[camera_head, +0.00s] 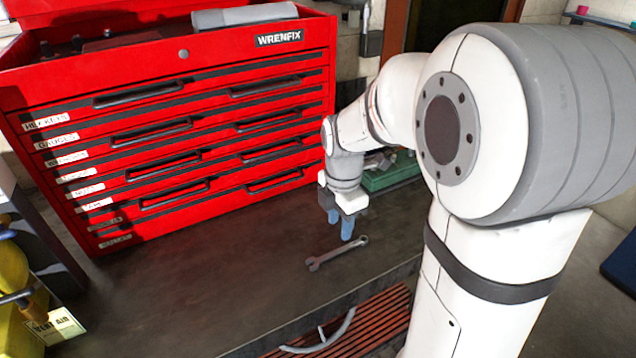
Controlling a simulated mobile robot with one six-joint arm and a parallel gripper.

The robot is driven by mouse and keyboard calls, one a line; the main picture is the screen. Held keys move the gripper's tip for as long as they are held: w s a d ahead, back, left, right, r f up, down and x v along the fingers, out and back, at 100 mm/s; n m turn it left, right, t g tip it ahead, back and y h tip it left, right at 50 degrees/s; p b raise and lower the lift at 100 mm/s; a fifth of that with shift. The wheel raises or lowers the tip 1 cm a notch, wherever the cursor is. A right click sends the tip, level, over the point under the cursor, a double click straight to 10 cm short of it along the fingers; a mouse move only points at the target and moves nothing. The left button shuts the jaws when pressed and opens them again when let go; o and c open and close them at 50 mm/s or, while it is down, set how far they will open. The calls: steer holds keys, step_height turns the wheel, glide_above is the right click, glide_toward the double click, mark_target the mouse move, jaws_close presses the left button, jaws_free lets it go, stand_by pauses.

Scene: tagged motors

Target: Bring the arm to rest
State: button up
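My white and grey arm stands at the right and reaches left over the dark bench top (200,290). My gripper (341,226) points down at the arm's end, in front of the right side of the red tool chest (205,125). Its two blue fingertips show close together above the bench. I see nothing held between them, but the gap is too small here to judge. A grey wrench (338,254) lies flat on the bench just below and in front of the fingers, apparently apart from them.
A green box (390,174) stands behind my wrist. A slatted reddish surface (345,330) with a curved handle (320,338) lies below the bench's front edge. Yellow items (15,275) stand at the lower left. The bench's left middle is clear.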

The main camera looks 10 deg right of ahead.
steer(key=s+r+m+t, duration=0.1)
steer(key=s+r+m, duration=0.1)
steer(key=s+m, duration=0.5)
steer(key=s+r+m+t, duration=0.1)
steer(key=s+r+m, duration=0.2)
steer(key=s+m, duration=0.4)
steer(key=m, duration=0.7)
steer(key=shift+d+r+m+t, duration=0.2)
steer(key=shift+r+m+t, duration=0.1)
steer(key=shift+t, duration=0.1)
steer(key=shift+c, duration=0.7)
